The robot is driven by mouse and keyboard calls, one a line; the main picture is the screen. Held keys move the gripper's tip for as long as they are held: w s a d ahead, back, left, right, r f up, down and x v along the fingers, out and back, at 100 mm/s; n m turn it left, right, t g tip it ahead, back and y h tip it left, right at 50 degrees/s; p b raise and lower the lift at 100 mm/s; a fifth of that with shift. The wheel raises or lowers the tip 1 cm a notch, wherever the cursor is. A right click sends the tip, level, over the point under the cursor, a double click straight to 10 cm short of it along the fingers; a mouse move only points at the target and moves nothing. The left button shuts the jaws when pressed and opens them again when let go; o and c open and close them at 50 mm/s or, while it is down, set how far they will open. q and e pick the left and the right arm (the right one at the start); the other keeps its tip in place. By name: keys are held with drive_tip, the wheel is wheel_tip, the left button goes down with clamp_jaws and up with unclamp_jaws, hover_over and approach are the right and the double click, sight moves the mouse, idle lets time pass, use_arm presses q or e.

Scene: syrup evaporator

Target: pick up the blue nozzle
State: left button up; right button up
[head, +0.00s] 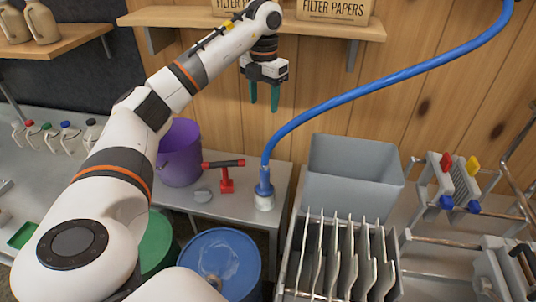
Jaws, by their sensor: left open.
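The blue nozzle (264,189) stands upright on a grey metal bench, its lower end at a pale round base. A blue hose (390,79) runs from its top up to the upper right. My left gripper (263,97) hangs above and behind the nozzle in the picture, with its two green fingers apart and pointing down. It is empty and not touching the nozzle. My right gripper is not in view.
A red stand with a black-ended bar (226,177) and a purple bucket (181,153) stand left of the nozzle. A grey bin (355,172) stands close on its right. Metal plates (340,260) stand in front. A wooden shelf (190,17) with filter-paper boxes is above.

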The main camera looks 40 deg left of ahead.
use_arm(q)
drive_tip(key=b, duration=0.3)
hover_over(265, 163)
wheel_tip(265, 163, down, 4)
wheel_tip(265, 163, down, 11)
drive_tip(key=b, duration=1)
drive_tip(key=shift+w+r, duration=0.15)
drive_tip(key=shift+r, duration=0.05)
drive_tip(key=shift+f+b, duration=0.65)
wheel_tip(265, 163, down, 6)
drive_tip(key=shift+f, duration=2.85)
drive_tip(key=shift+r, duration=0.1)
clamp_jaws()
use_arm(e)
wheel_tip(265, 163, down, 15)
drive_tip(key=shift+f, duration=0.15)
use_arm(q)
wheel_tip(265, 163, up, 10)
